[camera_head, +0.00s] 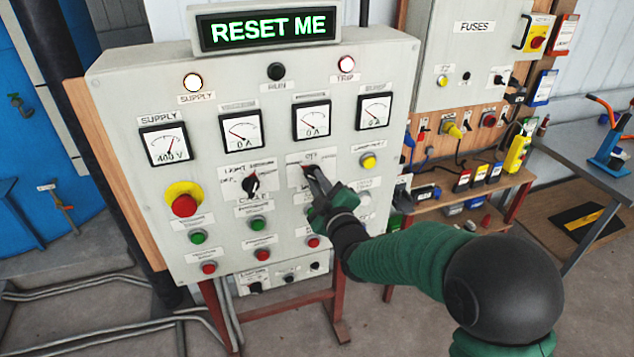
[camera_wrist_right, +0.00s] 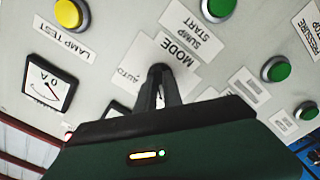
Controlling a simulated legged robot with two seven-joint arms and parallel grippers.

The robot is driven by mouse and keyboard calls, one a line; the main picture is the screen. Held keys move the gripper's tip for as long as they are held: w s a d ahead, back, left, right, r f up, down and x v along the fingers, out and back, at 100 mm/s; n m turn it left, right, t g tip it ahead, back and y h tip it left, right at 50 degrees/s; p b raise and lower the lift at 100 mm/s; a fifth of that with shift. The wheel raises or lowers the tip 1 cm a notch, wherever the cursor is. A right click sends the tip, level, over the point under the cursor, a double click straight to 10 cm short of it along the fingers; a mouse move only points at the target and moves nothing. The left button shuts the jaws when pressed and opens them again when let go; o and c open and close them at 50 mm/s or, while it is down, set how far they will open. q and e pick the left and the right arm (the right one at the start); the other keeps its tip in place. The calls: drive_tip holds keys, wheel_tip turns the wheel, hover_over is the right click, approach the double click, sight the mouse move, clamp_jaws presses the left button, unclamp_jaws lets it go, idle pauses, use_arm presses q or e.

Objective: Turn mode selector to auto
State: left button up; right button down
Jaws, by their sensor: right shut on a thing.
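The control panel (camera_head: 215,110) stands in front of me with an upper-middle white label plate (camera_head: 326,158) marked OFF. In the right wrist view this plate (camera_wrist_right: 180,50) reads MODE, with AUTO (camera_wrist_right: 128,76) to the left. The mode selector knob is mostly hidden by my right gripper (camera_head: 312,172), whose fingers reach it and are shut on it. The fingers also show in the right wrist view (camera_wrist_right: 160,78). I cannot tell which way the knob points. My left gripper is not in view.
Another black selector knob (camera_head: 251,184) sits to the left, with a red emergency button (camera_head: 184,205) beyond it. Green and red buttons lie below. A yellow lamp-test button (camera_head: 368,161) is close on the right. The sign (camera_head: 268,29) reads RESET ME.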

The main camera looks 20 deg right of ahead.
drive_tip(key=shift+s+a+f+m+b, duration=0.15)
drive_tip(key=shift+m+b, duration=1.75)
drive_tip(key=shift+m, duration=1.45)
drive_tip(key=shift+w+d+f+m+b, duration=0.15)
drive_tip(key=shift+m+b, duration=1.75)
drive_tip(key=shift+m, duration=1.4)
drive_tip(key=shift+s+a+f+m+b, duration=0.15)
drive_tip(key=shift+m+b, duration=1.75)
drive_tip(key=shift+m, duration=1.45)
drive_tip(key=c, duration=1.5)
unclamp_jaws()
drive_tip(key=shift+r, duration=0.2)
